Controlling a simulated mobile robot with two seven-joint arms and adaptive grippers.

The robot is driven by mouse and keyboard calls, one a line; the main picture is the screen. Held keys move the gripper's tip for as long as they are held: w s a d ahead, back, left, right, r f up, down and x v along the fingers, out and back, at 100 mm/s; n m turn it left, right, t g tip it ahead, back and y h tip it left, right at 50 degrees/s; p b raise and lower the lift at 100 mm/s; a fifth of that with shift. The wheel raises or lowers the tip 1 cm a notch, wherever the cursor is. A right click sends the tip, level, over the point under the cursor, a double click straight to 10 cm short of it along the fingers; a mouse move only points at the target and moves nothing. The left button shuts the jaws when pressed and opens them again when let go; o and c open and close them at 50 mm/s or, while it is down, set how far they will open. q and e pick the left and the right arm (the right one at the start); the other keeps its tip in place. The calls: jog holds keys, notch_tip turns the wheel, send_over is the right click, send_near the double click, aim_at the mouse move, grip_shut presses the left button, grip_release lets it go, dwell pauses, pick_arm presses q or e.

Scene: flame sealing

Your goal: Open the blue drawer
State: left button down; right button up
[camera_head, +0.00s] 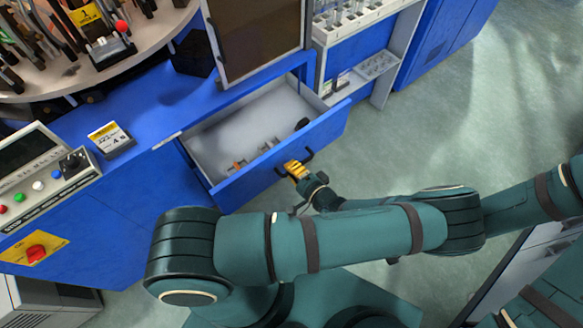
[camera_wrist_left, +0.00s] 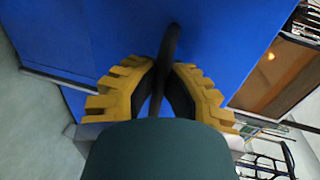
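The blue drawer (camera_head: 285,150) stands pulled out of the blue machine, and its pale inside shows from above. A few small parts lie in it. Its black handle (camera_head: 307,154) is on the front face; in the left wrist view the dark handle bar (camera_wrist_left: 173,42) runs between my fingers. My left gripper (camera_head: 296,170), with yellow fingers, is at the handle. In the left wrist view both fingers of the left gripper (camera_wrist_left: 165,78) close on the bar from either side, against the blue front. My right gripper does not show.
A control panel (camera_head: 45,175) with coloured buttons and a red switch (camera_head: 36,252) are at the left. A round worktable (camera_head: 100,68) is above. A brown-paned door (camera_head: 255,35) stands above the drawer, beside a white rack (camera_head: 350,22). The floor (camera_head: 450,110) to the right is clear.

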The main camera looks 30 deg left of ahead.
aim_at(284, 148)
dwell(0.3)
pick_arm(q)
jog(key=c, duration=1)
grip_release()
jog(key=o, duration=0.3)
notch_tip(284, 148, up, 6)
jog(key=shift+w+r, duration=0.1)
notch_tip(284, 148, up, 3)
jog(key=shift+f, duration=0.2)
jog(key=c, duration=0.3)
jog(key=shift+r, duration=0.65)
